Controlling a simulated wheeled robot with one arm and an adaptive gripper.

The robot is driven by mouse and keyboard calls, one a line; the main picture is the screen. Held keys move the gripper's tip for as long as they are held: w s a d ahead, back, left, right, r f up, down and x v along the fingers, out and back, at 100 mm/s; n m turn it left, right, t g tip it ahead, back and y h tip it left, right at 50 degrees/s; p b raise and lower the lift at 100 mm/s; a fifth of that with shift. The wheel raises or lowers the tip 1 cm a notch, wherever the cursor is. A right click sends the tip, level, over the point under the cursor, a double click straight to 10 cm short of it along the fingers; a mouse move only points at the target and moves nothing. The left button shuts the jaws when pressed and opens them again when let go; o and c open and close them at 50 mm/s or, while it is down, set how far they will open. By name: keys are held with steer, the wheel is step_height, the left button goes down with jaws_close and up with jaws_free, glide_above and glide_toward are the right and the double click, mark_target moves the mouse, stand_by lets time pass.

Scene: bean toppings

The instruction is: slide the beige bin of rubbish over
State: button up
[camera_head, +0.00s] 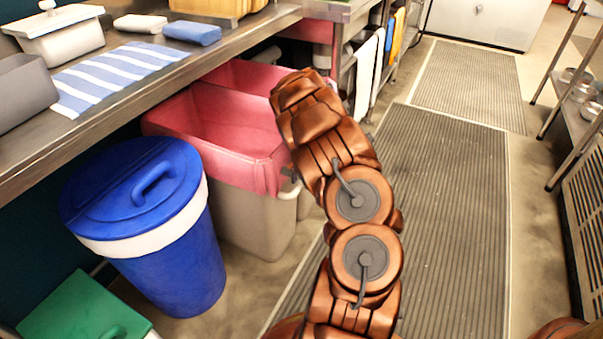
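A beige bin (253,222) with a pink liner (230,170) folded over its rim stands upright on the floor, partly under the steel counter. I see no rubbish in its visible inside. A pale handle (289,191) sticks out at its right side. My copper arm reaches up past the bin's right edge and bends over at the top. A small dark part, seemingly of my gripper (289,173), shows beside the bin's right rim, close to the handle. The rest of the gripper is hidden behind my arm. I cannot tell whether it touches the bin or whether its fingers are open.
A blue lidded bin (165,262) stands close at the left, and a green lid (85,312) is at the lower left. Another pink-lined bin (245,75) is behind. The counter (120,92) overhangs the bins. Ribbed mats (445,210) cover the open aisle; a rack (575,110) stands right.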

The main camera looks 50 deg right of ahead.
steer(key=shift+f, duration=1.15)
steer(key=shift+w, duration=0.1)
jaws_close()
